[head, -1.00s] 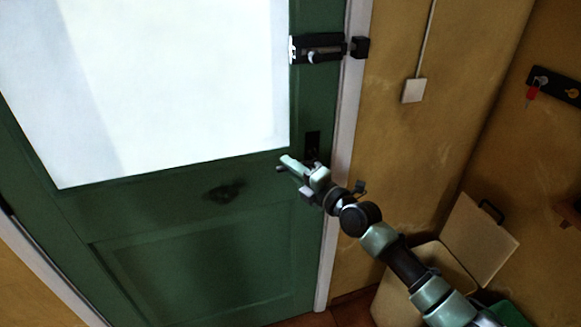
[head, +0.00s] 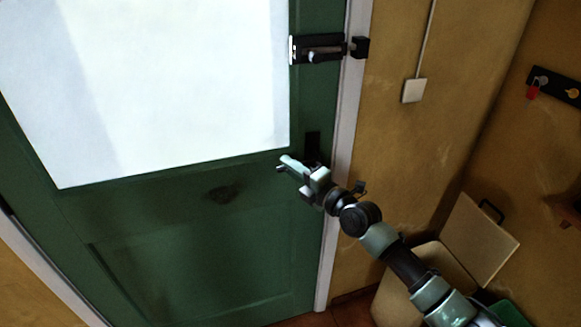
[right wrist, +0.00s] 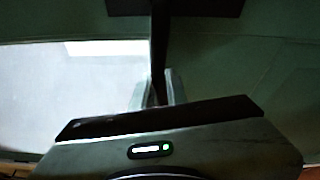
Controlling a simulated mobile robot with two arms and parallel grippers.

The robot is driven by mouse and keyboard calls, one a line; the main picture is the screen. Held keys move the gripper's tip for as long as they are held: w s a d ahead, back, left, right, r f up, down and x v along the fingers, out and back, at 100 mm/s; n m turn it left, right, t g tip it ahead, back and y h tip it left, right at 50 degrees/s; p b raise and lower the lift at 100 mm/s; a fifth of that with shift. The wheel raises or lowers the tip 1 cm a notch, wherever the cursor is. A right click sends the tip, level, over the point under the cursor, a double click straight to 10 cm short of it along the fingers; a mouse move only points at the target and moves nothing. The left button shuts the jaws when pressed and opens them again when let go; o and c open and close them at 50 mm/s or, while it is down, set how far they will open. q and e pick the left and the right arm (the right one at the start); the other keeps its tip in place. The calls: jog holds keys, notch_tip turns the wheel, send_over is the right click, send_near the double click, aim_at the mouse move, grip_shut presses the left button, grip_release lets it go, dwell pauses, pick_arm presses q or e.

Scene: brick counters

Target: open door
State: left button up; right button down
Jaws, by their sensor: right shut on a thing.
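A green door (head: 270,215) with a large bright pane (head: 160,85) fills the left of the head view and appears closed against its white frame (head: 345,110). A black latch plate (head: 313,143) sits at its right edge. My right gripper (head: 284,166) is at the door just below this plate. In the right wrist view its fingers (right wrist: 158,92) are closed around a dark bar, the door handle (right wrist: 158,45). The handle is mostly hidden by the gripper in the head view. A black sliding bolt (head: 318,50) is higher on the door. My left gripper is out of view.
A light switch (head: 414,90) is on the yellow wall right of the frame. A key rack (head: 553,84) with a red key hangs farther right. An open-lidded bin (head: 480,240) stands low in the corner near my right arm.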

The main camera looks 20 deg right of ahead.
jog(key=shift+f, duration=0.15)
dwell(0.3)
jog(key=shift+d+f+n+g+h+p, duration=0.35)
jog(key=shift+f+n, duration=0.45)
jog(key=shift+n, duration=0.25)
jog(key=shift+d+f+n+g+h+p, duration=0.2)
jog(key=shift+f+n+g+h, duration=0.2)
jog(key=shift+f+n, duration=0.55)
jog(key=shift+d+f+n+g+h+p, duration=0.35)
jog(key=shift+f+n, duration=0.3)
jog(key=shift+n, duration=0.55)
jog(key=shift+a, duration=0.1)
